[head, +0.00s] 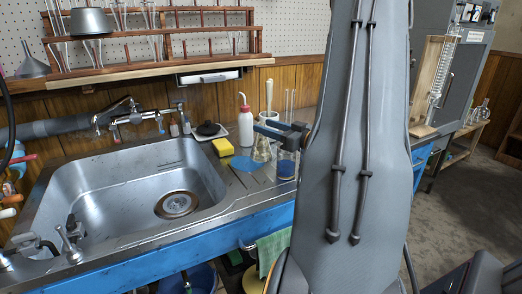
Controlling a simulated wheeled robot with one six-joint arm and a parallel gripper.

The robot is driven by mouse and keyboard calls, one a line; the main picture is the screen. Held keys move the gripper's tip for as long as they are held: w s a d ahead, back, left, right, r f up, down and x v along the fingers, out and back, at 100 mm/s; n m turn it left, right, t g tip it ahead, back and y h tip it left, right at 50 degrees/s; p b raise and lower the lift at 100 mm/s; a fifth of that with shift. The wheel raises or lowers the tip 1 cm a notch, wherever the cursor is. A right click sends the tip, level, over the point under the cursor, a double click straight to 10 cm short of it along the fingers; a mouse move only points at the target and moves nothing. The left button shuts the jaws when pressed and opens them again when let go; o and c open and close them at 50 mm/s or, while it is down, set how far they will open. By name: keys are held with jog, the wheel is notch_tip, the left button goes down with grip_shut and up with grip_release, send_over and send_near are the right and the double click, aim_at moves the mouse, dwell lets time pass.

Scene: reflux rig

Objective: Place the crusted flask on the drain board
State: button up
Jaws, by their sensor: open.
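A conical flask (261,151) with a yellowish-brown tint stands on the counter right of the sink; it looks like the crusted flask. My gripper (267,130) comes in from the right with blue fingers, open, at about the height of the flask's neck. The fingers cover part of its top; I cannot tell whether they are around the neck or in front of it. The steel drain board (236,190) lies right of the sink basin. My arm hides the counter further right.
A beaker with blue contents (287,165) stands just right of the flask. The sink (130,200) is empty. Thin rods lie near the mat.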

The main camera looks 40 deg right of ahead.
grip_shut()
dwell(0.3)
